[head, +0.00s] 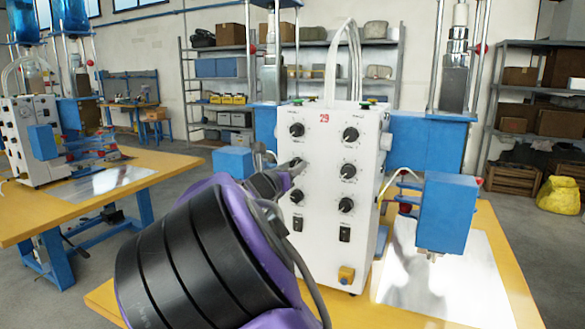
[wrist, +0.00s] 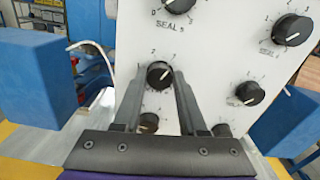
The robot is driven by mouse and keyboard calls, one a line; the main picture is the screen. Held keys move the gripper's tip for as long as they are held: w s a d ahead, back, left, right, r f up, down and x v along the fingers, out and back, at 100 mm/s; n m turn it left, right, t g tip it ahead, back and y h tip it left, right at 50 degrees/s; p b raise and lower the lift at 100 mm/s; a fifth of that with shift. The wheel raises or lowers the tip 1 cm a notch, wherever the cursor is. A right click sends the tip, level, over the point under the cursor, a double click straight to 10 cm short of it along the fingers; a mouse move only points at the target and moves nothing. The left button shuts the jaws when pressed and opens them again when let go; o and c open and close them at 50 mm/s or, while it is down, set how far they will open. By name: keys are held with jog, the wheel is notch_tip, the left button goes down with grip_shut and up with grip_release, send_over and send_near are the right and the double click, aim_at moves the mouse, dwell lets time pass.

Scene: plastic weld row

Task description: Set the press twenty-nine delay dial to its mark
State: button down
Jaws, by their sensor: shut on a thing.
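The white press control box (head: 325,230) bears a red 29 and has two columns of black dials. My gripper (head: 295,169) reaches in from the left to the second dial down in the left column, which it partly covers in the head view. In the wrist view my gripper (wrist: 161,78) is shut on this black dial (wrist: 160,70), one finger on each side. The dial's white pointer line tilts up and to the right. Scale digits show above it. Its name label and its mark cannot be made out; the fingers hide part of its surround.
A dial marked SEAL (wrist: 178,4) sits just above, another dial (wrist: 148,121) just below. The right column has more dials (head: 351,134) close by. Blue press blocks (head: 447,213) flank the box. A yellow table (head: 490,225) lies below.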

jog(key=shift+n, duration=0.3)
jog(key=n+p, duration=0.1)
jog(key=n, duration=0.7)
jog(key=n+p, duration=0.2)
jog(key=n, duration=0.2)
jog(key=shift+n, duration=0.3)
jog(key=n+p, duration=0.2)
jog(key=n, duration=0.2)
jog(key=shift+n+p, duration=0.3)
jog(key=shift+p, duration=0.05)
jog(key=shift+f+n+p, duration=0.15)
jog(key=shift+n+p, duration=2.7)
jog(key=shift+n, duration=4.35)
